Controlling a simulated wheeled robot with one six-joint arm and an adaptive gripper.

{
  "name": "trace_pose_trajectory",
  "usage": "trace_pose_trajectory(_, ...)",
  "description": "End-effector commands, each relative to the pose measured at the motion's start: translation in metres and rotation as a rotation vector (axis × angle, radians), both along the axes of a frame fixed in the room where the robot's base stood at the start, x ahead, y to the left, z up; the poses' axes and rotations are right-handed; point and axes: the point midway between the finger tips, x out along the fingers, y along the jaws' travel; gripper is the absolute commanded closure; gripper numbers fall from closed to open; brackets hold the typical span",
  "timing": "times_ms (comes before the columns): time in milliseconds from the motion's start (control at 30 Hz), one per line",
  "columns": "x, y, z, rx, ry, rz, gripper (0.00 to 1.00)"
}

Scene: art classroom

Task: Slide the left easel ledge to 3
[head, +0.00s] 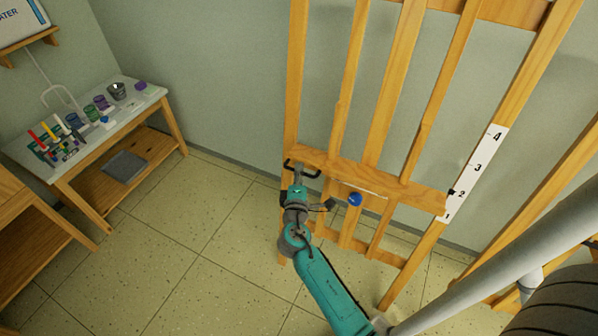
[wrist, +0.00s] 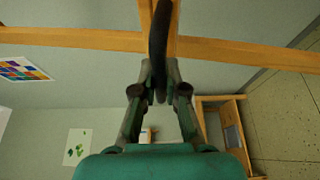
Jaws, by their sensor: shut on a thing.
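The left easel (head: 384,85) is a tall wooden frame in the middle of the head view. Its ledge (head: 375,182) is a wooden crossbar with a dark handle (head: 313,175) at its left end and a blue knob (head: 355,199) below its middle. A white scale (head: 481,165) marked 1 to 4 runs up the right leg. The ledge's black pointer (head: 451,193) is close to the 2. My gripper (head: 299,168) is at the handle. In the wrist view my gripper (wrist: 159,95) is shut on the dark handle (wrist: 159,45); the contact is partly hidden.
A side table (head: 150,95) with cups and paint things stands at the left, with a wooden shelf unit (head: 20,205) nearer. Another wooden frame (head: 555,195) stands at the right. Tiled floor (head: 200,240) is clear between the table and the easel.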

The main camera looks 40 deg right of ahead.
Motion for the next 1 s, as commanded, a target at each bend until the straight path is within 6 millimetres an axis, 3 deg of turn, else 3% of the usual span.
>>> trace_pose_trajectory(400,0.005,-0.015,0.088,-0.006,-0.011,-0.003,1.0)
trace_pose_trajectory(567,0.006,-0.017,0.101,-0.006,-0.008,-0.001,1.0)
trace_pose_trajectory(867,0.006,-0.016,0.101,-0.005,-0.006,0.0,1.0)
trace_pose_trajectory(900,0.006,-0.016,0.1,-0.006,-0.005,0.0,0.79)
trace_pose_trajectory(967,0.006,-0.016,0.1,-0.006,-0.005,0.0,0.64)
trace_pose_trajectory(1000,0.006,-0.016,0.1,-0.006,-0.005,0.0,0.63)
